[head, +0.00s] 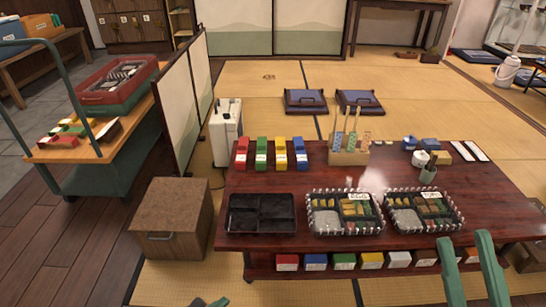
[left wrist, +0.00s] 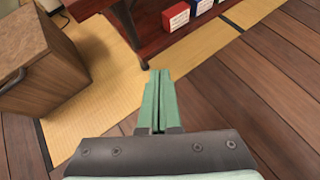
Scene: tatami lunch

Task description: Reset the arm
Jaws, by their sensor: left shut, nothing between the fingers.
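My right gripper (head: 465,237) is at the lower right of the head view. Its two green fingers are apart and empty, overlapping the table's front edge in the picture. Both arms are mostly out of view.
The dark red table (head: 290,178) bears a black divided tray (head: 262,230), two filled bento boxes (head: 345,231) and colored boxes. A wooden cabinet (head: 172,213) stands left of it, also in the left wrist view (left wrist: 28,58). Open floor (left wrist: 240,100) lies below my left gripper.

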